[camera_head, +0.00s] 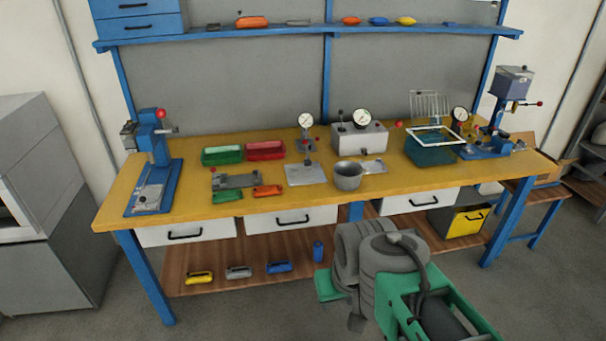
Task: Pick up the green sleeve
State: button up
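A small green piece (227,196), which looks like the green sleeve, lies near the front edge of the yellow workbench top (110,210), left of centre. A similar orange piece (267,191) lies just to its right. A grey fixture (236,181) stands right behind the green piece. My arm, green and grey, reaches in from the bottom right. My gripper (356,318) is in front of the bench, low and to the right of the green piece, well apart from it. Its fingers are mostly hidden behind my wrist, so their opening does not show.
Behind the fixture are a green bin (222,155) and a red bin (265,151). A blue press (154,170) stands at the left, a grey pot (347,177) near the middle. The lower shelf (215,259) holds yellow, grey and blue pieces. White drawers (292,219) hang under the top.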

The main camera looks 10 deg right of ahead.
aim_at(218, 197)
jog(key=u, duration=0.1)
jog(key=i, duration=1.25)
jog(key=u, duration=1.15)
jog(key=i, duration=0.5)
jog(key=u, duration=0.5)
